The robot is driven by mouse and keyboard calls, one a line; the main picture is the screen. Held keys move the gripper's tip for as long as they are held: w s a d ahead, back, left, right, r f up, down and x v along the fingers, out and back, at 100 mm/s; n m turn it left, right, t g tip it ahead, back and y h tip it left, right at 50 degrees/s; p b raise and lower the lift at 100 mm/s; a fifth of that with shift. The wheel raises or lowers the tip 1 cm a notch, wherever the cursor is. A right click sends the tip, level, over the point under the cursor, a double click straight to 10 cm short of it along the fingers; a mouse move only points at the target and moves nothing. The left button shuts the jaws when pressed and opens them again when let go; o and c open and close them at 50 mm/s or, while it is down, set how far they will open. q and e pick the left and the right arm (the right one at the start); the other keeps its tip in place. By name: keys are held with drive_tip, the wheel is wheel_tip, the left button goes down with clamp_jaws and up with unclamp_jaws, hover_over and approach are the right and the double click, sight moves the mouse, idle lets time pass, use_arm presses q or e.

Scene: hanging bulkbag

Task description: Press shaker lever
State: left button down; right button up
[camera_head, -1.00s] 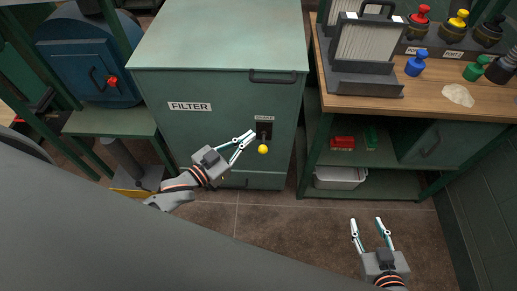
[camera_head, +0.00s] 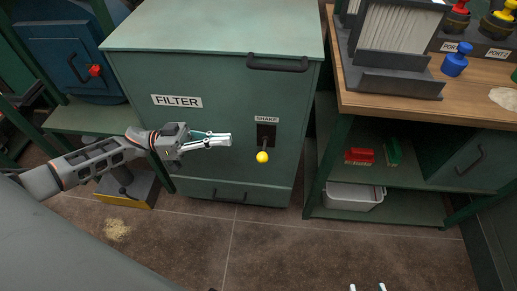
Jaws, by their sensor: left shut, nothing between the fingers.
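The shaker lever (camera_head: 262,157) has a yellow ball knob. It sticks out below a black slotted plate (camera_head: 266,134) under the SHAKE label, on the front of the green filter cabinet (camera_head: 220,100). My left gripper (camera_head: 229,140) is shut and empty. Its fingertips point right, and in the picture they lie left of the knob and a little higher, apart from it. Of my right gripper (camera_head: 367,287) only the two fingertips show at the bottom edge, with a gap between them.
A wooden-topped workbench (camera_head: 400,105) with a filter holder (camera_head: 395,80) stands to the right. Its lower shelves hold red and green items and a grey bin (camera_head: 354,196). A pale spill (camera_head: 117,229) lies on the floor at left. The floor before the cabinet is clear.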

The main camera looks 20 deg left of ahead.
use_arm(q)
drive_tip(key=shift+r, duration=0.1)
drive_tip(key=r, duration=0.1)
hover_over(264, 149)
drive_tip(key=s+a, duration=0.1)
drive_tip(key=s, duration=0.2)
drive_tip(key=f, duration=0.3)
drive_tip(key=shift+s+f+b, duration=0.25)
drive_tip(key=shift+b, duration=0.15)
use_arm(e)
drive_tip(key=shift+w+a+r, duration=0.2)
drive_tip(key=shift+w, duration=0.1)
